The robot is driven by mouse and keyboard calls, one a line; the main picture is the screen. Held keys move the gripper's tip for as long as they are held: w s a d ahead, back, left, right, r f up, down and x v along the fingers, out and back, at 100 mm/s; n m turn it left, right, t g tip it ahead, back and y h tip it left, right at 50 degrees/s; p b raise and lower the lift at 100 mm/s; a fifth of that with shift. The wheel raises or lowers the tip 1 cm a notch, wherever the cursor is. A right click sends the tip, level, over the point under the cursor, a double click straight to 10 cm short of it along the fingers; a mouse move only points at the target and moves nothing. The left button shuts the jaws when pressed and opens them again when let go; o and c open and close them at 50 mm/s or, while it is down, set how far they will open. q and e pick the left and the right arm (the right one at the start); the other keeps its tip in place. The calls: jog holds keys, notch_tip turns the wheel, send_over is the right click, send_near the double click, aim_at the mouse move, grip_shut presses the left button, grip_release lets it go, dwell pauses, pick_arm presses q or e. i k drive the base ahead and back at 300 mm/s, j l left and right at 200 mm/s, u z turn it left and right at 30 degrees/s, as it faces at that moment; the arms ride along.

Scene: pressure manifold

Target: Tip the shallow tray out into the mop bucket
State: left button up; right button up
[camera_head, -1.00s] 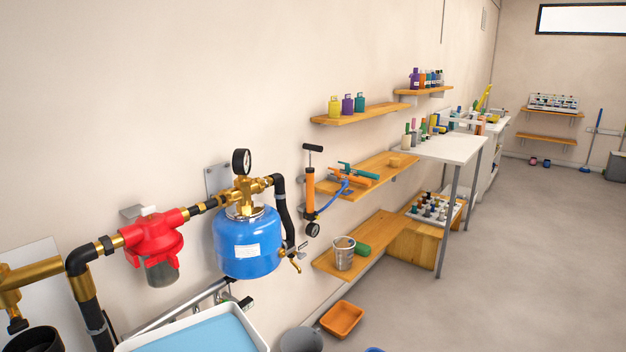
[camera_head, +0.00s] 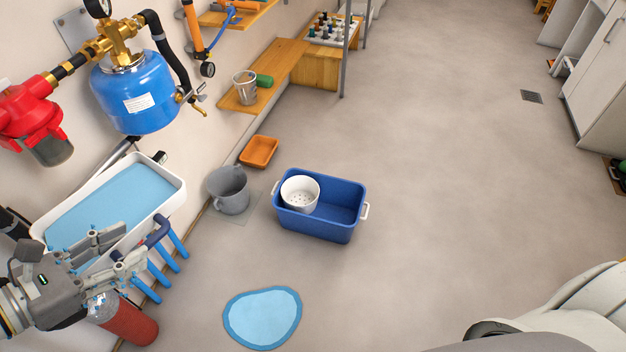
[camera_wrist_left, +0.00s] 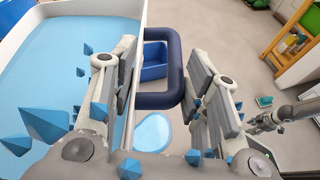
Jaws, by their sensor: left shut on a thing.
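The shallow white tray (camera_head: 172,172) holds light-blue liquid and sits below the blue tank. It also shows at the left of the left wrist view (camera_wrist_left: 138,12). My left gripper (camera_head: 125,245) is at the tray's near right side, shut on its dark-blue handle (camera_wrist_left: 177,65). Blue pointed drops dot the fingers. Several blue strands (camera_head: 165,262) slant below the tray's edge; I cannot tell if they are liquid. The blue mop bucket (camera_head: 312,225), with a white perforated basket, stands on the floor to the right, apart from the tray. My right gripper (camera_wrist_left: 265,122) seems visible, too small to read.
A light-blue puddle (camera_head: 262,318) lies on the floor below the bucket in the picture. A grey pail (camera_head: 229,190) and an orange tub (camera_head: 259,151) stand between tray and bucket. A red cylinder (camera_head: 130,322) stands under my left arm. Floor right of the bucket is clear.

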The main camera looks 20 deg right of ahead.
aim_at(319, 205)
jog(key=z, duration=1.5)
jog(key=i+j+z, duration=0.2)
jog(key=i+j, duration=0.75)
jog(key=i, duration=0.2)
